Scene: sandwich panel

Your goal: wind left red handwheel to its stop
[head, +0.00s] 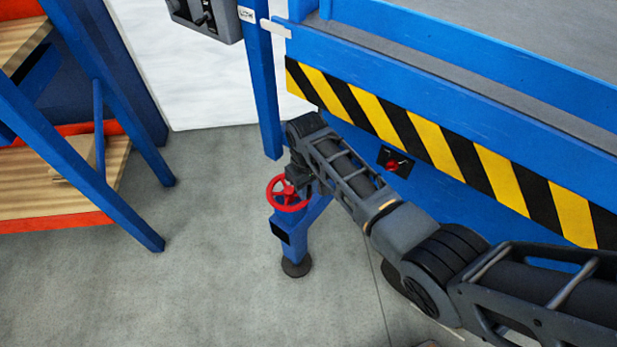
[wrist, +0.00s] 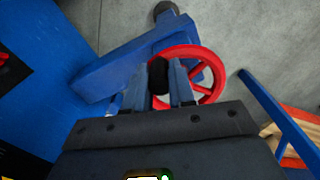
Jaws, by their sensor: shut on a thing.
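The red handwheel (head: 289,206) sits on the blue support leg (head: 293,238), left of the striped blue platform edge. It is the only handwheel in view. In the wrist view its red rim (wrist: 217,70) and spokes show just beyond my fingers, partly hidden by them. My gripper (wrist: 160,82) is shut on a dark handle (wrist: 158,71) at the near side of the wheel. In the head view my gripper (head: 298,174) is at the upper right of the wheel, and my wrist hides part of the grip.
A blue rack (head: 95,170) with wooden shelves stands at the left. The blue platform (head: 450,90) with a yellow-black striped edge (head: 415,135) rises close on the right, with a red switch (head: 393,165) below. Bare grey floor (head: 200,270) lies left of the leg.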

